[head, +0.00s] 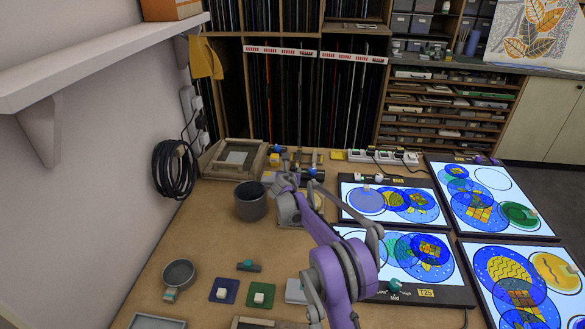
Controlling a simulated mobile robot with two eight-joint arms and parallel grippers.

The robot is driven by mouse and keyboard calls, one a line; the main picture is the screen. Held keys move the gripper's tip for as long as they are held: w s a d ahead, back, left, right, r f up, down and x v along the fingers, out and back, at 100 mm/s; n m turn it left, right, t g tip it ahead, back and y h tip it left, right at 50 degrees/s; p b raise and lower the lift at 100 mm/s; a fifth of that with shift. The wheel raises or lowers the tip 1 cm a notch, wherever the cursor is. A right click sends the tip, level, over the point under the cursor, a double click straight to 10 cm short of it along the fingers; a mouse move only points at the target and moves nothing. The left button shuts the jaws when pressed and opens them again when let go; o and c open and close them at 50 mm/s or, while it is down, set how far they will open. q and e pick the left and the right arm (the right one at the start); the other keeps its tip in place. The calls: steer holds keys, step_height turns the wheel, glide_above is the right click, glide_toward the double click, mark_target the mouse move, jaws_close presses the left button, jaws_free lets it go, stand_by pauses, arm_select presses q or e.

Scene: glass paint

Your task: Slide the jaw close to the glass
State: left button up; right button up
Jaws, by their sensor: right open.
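My right arm comes in from the lower middle, purple and grey. Its gripper (277,180) is open above a small fixture (290,217) on the bench, just right of a dark grey cup. The gripper and wrist cover much of this fixture. A small yellow part (318,202) shows beside the wrist. I cannot make out clearly which part is the jaw or where the glass lies in it, nor whether the fingers touch anything. My left gripper is not in view.
The dark cup (250,203) stands close left of the gripper. A wooden frame with a grey pane (236,157) lies behind. Lit panels (402,270) with coloured glass discs fill the right. A round pan (179,274) and small coloured tiles (224,291) lie in front.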

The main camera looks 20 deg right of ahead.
mark_target(293, 169)
steer(key=shift+x, duration=1.6)
steer(key=shift+c, duration=0.2)
jaws_close()
